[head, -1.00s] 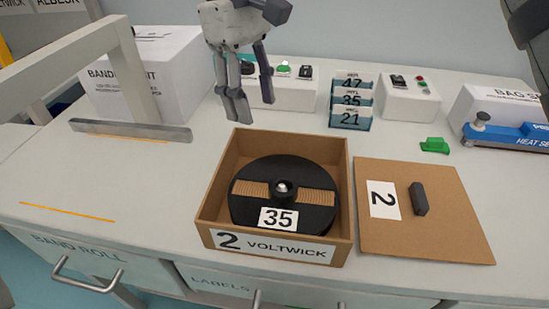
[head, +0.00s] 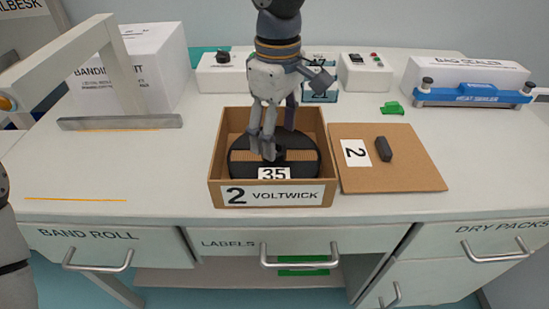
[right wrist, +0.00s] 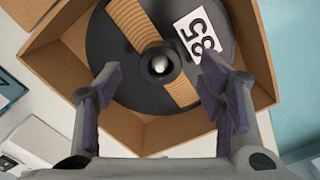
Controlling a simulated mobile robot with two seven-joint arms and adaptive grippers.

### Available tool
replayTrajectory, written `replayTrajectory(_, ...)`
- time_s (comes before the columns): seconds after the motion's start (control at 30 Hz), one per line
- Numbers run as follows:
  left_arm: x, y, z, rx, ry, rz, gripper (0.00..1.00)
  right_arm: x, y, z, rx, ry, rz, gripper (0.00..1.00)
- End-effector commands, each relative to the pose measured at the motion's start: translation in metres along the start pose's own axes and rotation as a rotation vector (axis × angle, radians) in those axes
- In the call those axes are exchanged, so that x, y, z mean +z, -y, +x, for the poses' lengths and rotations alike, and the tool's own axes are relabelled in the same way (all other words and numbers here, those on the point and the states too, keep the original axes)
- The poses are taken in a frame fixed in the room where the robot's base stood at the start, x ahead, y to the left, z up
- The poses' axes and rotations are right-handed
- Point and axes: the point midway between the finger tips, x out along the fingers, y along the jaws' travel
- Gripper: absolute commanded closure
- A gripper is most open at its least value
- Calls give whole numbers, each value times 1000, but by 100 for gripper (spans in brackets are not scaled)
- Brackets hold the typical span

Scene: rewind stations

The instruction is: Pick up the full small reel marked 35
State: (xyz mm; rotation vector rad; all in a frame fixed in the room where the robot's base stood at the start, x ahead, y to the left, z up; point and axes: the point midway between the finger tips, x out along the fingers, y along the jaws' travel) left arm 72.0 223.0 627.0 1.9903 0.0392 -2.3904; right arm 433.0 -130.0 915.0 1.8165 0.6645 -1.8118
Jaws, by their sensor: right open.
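The small reel (head: 303,160) is a black disc with tan winding showing through its openings and a white label marked 35. It lies flat in an open cardboard box (head: 217,176) labelled 2 VOLTWICK. My right gripper (head: 272,145) is above the reel, pointing down, and hides part of its middle. In the right wrist view the reel (right wrist: 118,75) shows its central hub between the open fingers (right wrist: 160,95), with nothing held. I cannot tell whether the fingertips touch the reel. My left gripper is not in view.
A cardboard lid (head: 415,165) marked 2 with a dark handle lies right of the box. A green clip (head: 392,108) and a blue heat sealer (head: 473,96) stand behind it. A grey frame (head: 120,122) stands at left.

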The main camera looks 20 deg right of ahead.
Motion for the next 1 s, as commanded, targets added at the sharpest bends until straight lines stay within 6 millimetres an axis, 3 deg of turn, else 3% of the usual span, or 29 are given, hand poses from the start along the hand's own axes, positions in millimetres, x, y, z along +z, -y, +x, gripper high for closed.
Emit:
replayTrajectory(0.13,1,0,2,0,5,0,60,-2,1,27,-1,3,0,38)
replayTrajectory(0.4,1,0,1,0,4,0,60,-2,1,31,2,-1,0,38)
replayTrajectory(0.6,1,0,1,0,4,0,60,-2,1,31,1,0,0,83)
replayTrajectory(0.7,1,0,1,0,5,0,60,-2,1,31,1,0,0,100)
replayTrajectory(1.0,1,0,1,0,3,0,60,-3,0,23,4,-3,1,100)
